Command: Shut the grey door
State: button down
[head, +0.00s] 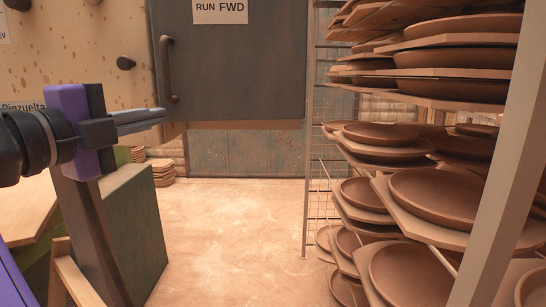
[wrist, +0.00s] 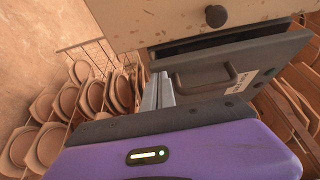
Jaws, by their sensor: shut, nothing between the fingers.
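The grey door (head: 240,75) is a dark panel with a RUN FWD label, at the upper middle of the head view. It stands ajar from the beige cabinet (head: 90,50); the wrist view shows a dark gap between the cabinet (wrist: 190,22) and the door (wrist: 265,62). Its bar handle (head: 167,70) is near the door's left edge, and it also shows in the wrist view (wrist: 206,80). My gripper (head: 165,115) is shut and empty, just below the handle in the head view. In the wrist view its fingertips (wrist: 160,76) appear beside the door's left edge; contact is unclear.
A rack of brown plates on boards (head: 400,190) fills the right side, behind a pale post (head: 505,150). A green box-like block (head: 135,230) stands at lower left. A dark round knob (head: 125,62) is on the cabinet. The floor (head: 235,230) between is clear.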

jog(key=shift+w+a, duration=0.2)
jog(key=shift+w, duration=0.8)
jog(key=shift+s+f, duration=0.1)
